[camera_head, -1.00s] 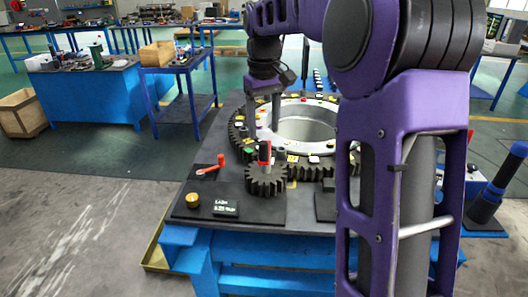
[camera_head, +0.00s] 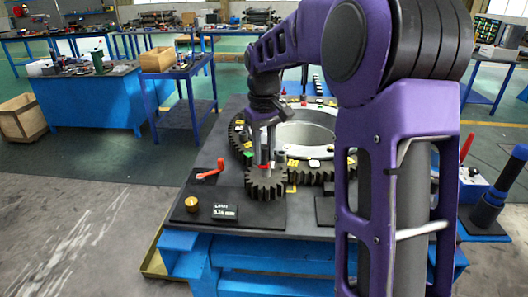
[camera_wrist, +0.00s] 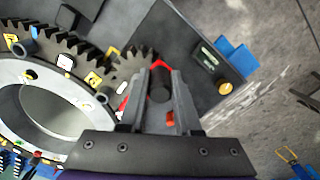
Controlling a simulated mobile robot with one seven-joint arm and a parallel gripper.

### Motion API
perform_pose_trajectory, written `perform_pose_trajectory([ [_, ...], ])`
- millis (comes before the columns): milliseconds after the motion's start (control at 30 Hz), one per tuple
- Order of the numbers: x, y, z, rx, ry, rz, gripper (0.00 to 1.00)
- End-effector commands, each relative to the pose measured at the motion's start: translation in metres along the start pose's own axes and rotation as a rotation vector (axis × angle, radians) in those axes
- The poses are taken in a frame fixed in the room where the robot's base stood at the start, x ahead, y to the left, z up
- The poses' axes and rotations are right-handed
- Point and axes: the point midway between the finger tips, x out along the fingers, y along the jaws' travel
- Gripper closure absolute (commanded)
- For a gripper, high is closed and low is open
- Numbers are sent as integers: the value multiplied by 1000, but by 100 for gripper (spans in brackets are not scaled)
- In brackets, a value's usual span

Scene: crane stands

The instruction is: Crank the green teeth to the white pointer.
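The small dark gear (camera_head: 266,183) meshes with the large toothed ring (camera_head: 318,177) on the dark table top. An upright crank post with a red band (camera_head: 265,168) stands on the small gear. My gripper (camera_head: 266,158) points down over it, one finger on each side. In the wrist view a dark round post top (camera_wrist: 160,84) lies between the fingers of my gripper (camera_wrist: 161,78); I cannot tell whether they press on it. A green mark (camera_head: 248,155) is on the ring's left side. A white piece (camera_head: 314,163) sits near the ring's front; I cannot tell whether it is the pointer.
A red-handled lever (camera_head: 211,171), a brass knob (camera_head: 191,204) and a black label plate (camera_head: 224,212) are on the table's front left. Yellow tags lie around the ring. My arm hides the table's right side. Open floor lies to the left.

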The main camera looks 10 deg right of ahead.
Motion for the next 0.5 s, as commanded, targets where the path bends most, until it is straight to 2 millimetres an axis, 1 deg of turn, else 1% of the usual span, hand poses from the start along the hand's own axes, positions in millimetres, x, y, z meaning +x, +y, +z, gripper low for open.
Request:
perform_pose_trajectory([
  [33, 0, 0, 0, 0, 0, 0, 87],
  [100, 0, 0, 0, 0, 0, 0, 99],
  [500, 0, 0, 0, 0, 0, 0, 100],
])
